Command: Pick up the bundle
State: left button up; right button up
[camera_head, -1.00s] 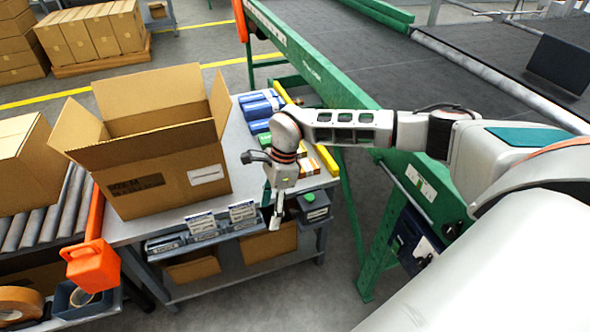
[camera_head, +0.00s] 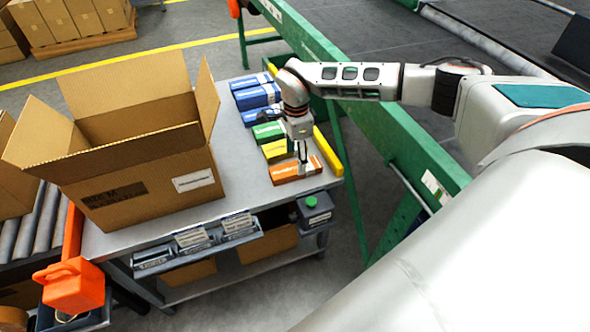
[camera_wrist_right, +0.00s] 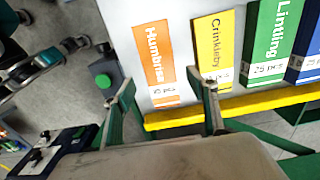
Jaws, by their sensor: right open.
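An orange bundle (camera_head: 285,175) lies flat at the near right of the grey table (camera_head: 240,205). It also shows in the right wrist view (camera_wrist_right: 153,55), with white "Humbris" lettering. My right gripper (camera_head: 301,166) points down over the orange bundle, and its fingers cover part of it in the head view. In the right wrist view my right gripper (camera_wrist_right: 168,92) is open, with its fingers apart and nothing between the tips; the orange bundle lies just beyond them. I cannot tell the exact height above it. My left gripper is not in view.
Behind it lie yellow (camera_head: 276,151), green (camera_head: 268,133) and blue (camera_head: 258,95) bundles. A yellow rail (camera_head: 328,152) runs along the table's right edge. An open cardboard box (camera_head: 150,187) stands at left. A green-framed conveyor (camera_head: 400,135) is at right.

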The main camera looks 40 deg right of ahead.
aim_at(296, 167)
notch_tip(296, 167, down, 5)
jog(key=shift+r+b, duration=0.1)
jog(key=shift+b, duration=0.45)
jog(key=shift+r, duration=0.1)
jog(key=shift+c, duration=0.5)
jog(key=c, duration=1.2)
